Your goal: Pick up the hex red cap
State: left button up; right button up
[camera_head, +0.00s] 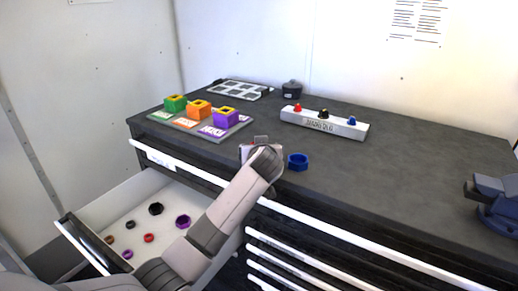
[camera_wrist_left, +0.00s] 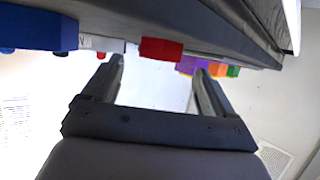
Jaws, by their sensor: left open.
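A red piece (camera_wrist_left: 161,49), probably the red cap, shows in the left wrist view between and beyond my fingertips, at the worktop edge. In the head view, only a sliver of red (camera_head: 246,149) shows beside my left gripper (camera_head: 258,146), which hides most of it. My left gripper is also in the left wrist view (camera_wrist_left: 159,66), with its fingers spread and nothing between them. A small red ring-like piece (camera_head: 149,238) lies in the open drawer. Whether either red piece is hexagonal is hard to tell. My right gripper is out of view.
A blue ring (camera_head: 298,162) stands just right of my left gripper. Behind are colored blocks (camera_head: 199,109) on a labeled board, and a white bar (camera_head: 325,123) with knobs. The open drawer (camera_head: 110,208) holds several small rings. A blue-grey vise (camera_head: 494,200) is at right.

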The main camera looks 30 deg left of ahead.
pick_arm(q)
jog(key=shift+x, duration=2.7)
jog(key=shift+r, duration=0.1)
jog(key=c, duration=1.1)
